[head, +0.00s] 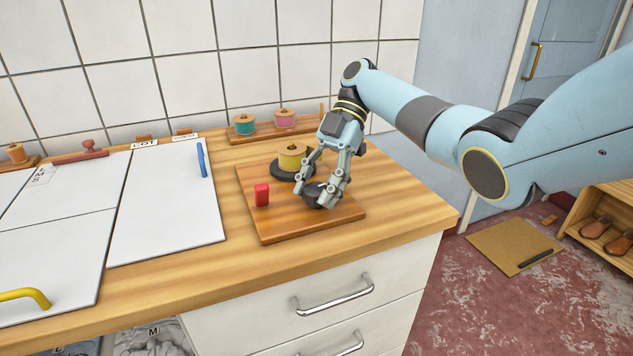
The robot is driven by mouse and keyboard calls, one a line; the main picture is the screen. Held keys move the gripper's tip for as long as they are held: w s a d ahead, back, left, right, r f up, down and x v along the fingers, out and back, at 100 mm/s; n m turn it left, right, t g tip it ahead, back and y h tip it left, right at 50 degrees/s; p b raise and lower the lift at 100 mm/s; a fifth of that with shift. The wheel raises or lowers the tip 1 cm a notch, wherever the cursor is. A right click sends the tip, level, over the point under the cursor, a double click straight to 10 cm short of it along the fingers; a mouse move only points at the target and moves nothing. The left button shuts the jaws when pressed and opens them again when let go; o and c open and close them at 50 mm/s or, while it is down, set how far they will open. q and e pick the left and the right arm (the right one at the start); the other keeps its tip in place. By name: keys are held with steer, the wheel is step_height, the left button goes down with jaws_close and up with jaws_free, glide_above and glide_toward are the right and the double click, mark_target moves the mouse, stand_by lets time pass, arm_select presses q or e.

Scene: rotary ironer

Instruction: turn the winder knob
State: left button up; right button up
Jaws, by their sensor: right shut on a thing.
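The winder is a wooden board (285,233) on the worktop, with a yellow spool (291,156) standing on a dark round base. A dark winder knob (314,193) sits on the board in front of the spool, partly hidden by the fingers. A small red block (262,195) stands upright on the board, left of the knob. My right gripper (322,194) reaches down from the right and is shut on the knob. My left gripper is not in view.
A rack with teal (244,123) and pink (284,117) spools stands behind the winder. White panels (165,225) with a blue pen-like item (202,160) lie to the left. A yellow handle (25,297) is at the lower left. The worktop right of the board is clear.

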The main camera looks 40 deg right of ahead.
steer(key=o, duration=1.2)
